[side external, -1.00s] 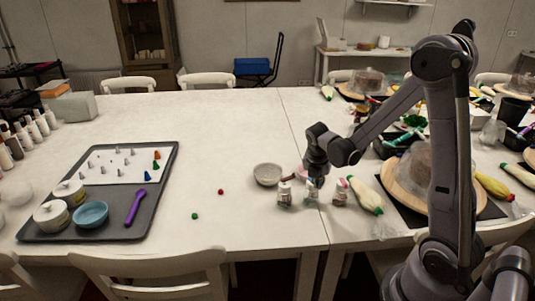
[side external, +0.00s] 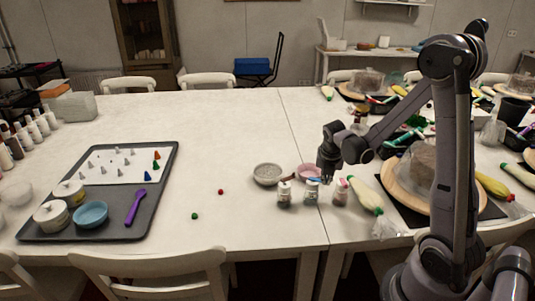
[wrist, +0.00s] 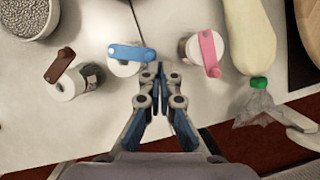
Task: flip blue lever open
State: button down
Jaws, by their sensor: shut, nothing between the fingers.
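The blue lever (wrist: 131,52) lies across the white cap of the middle jar in the wrist view. Its right end reaches past the cap, close to my fingertips. In the side view this jar (side external: 311,195) stands between two similar jars, with the blue lever on top. My gripper (wrist: 158,72) is shut and empty, just right of and below the lever's right end in the wrist view. I cannot tell whether it touches the lever. In the side view my gripper (side external: 326,176) hangs above and behind the jars.
A jar with a brown lever (wrist: 60,66) stands to the left, and one with a pink lever (wrist: 209,54) to the right. The table left of the jars is mostly clear.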

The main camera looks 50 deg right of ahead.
jog(key=shift+w+d, duration=0.25)
jog(key=shift+d, duration=0.6)
jog(key=shift+w+d, duration=0.2)
jog(key=shift+d, duration=0.6)
jog(key=shift+w+a, duration=0.1)
jog(key=shift+a, duration=0.05)
jog(key=shift+w+a, duration=0.4)
jog(key=shift+a, duration=0.1)
dwell(0.4)
jog(key=s+a+r, duration=0.3)
jog(key=a+r, duration=0.4)
jog(key=r, duration=0.2)
jog(key=shift+s+r, duration=0.2)
jog(key=shift+s, duration=0.05)
jog(key=shift+w, duration=0.1)
dwell(0.5)
